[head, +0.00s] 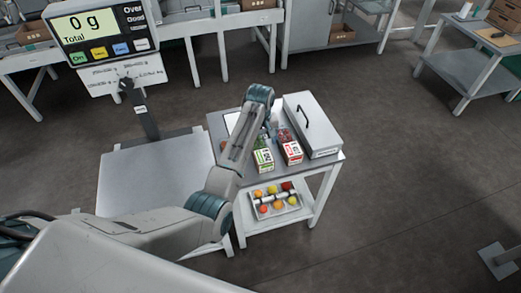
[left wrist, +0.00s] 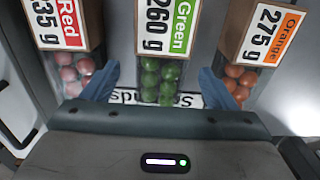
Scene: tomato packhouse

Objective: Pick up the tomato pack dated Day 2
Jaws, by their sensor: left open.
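In the left wrist view, a clear pack of green tomatoes labelled "Green 260 g" (left wrist: 166,30) is in the middle. A red pack labelled "Red" (left wrist: 62,25) is at left, and an orange pack labelled "Orange 275 g" (left wrist: 265,35) is at right. No date can be read on any pack. My left gripper (left wrist: 157,86) is open and empty, its fingers spread either side of the green pack's tomatoes. In the head view, the green pack (head: 263,159) and red pack (head: 291,152) stand on the small table; my arm hides part of that table. My right gripper is not in view.
A grey box with a black handle (head: 312,122) stands right of the packs. A tray of coloured tomatoes (head: 291,209) is on the lower shelf. Left is a weighing platform (head: 150,180), bare where visible, with a display (head: 97,28) reading 0 g.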

